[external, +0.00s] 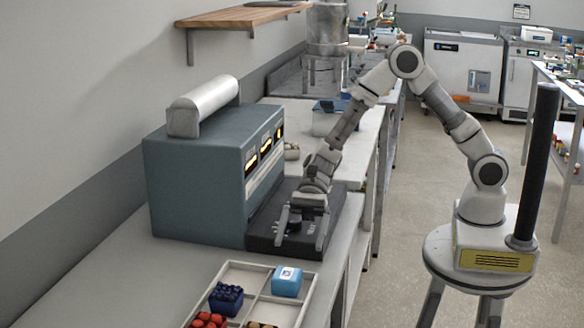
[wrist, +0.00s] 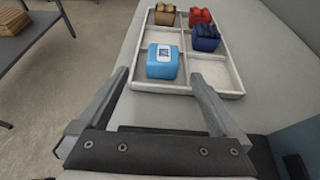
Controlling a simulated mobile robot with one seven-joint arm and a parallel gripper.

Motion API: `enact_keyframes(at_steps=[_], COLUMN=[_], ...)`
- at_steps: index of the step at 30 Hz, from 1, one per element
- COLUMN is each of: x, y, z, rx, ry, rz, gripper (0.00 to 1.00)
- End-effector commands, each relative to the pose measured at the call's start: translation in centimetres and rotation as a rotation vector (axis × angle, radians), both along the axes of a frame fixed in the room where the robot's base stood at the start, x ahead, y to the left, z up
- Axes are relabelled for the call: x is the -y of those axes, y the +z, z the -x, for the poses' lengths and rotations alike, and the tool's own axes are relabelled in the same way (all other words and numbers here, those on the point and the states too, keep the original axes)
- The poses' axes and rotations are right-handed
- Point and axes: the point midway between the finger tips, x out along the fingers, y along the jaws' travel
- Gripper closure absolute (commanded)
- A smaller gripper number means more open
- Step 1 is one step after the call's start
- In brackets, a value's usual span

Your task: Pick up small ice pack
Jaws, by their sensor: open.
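The small ice pack looks to be the light blue block with a white label (wrist: 163,62) in the wrist view. It sits in a near corner compartment of a white divided tray (wrist: 217,93). The same blue block (external: 287,281) is in the tray in the external view. My gripper (external: 302,214) is over the dark front plate of the machine, behind the tray. In the wrist view my gripper (wrist: 160,78) has its fingers spread wide and empty. The block shows between them, farther off and apart from them.
The tray also holds a dark blue item (wrist: 206,38), a red item (wrist: 200,17) and a brown item (wrist: 165,14). A blue-grey machine (external: 200,185) with a white roll on top stands left of my gripper. A wooden shelf (external: 240,16) hangs above. Counter beside the tray is clear.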

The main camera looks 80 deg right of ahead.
Motion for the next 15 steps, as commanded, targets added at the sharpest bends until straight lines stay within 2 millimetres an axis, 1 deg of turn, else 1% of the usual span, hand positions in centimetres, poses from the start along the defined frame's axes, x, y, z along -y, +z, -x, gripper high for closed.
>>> enact_keyframes(at_steps=[1,3,6,9,13,15], x=[-1.1,-2.5,-3.9,-4.8,-5.4,-6.1], y=[-0.6,-1.1,-1.7,-2.0,-2.2,-2.5], z=[0.2,0.1,0.1,0.1,0.1,0.0], rx=[-0.002,0.000,-0.001,0.001,0.001,0.000], ry=[0.005,0.003,0.003,0.001,0.001,0.003], rz=[0.000,0.000,0.000,0.001,0.001,0.000], gripper=[0.00,0.00,0.00,0.00,0.00,0.00])
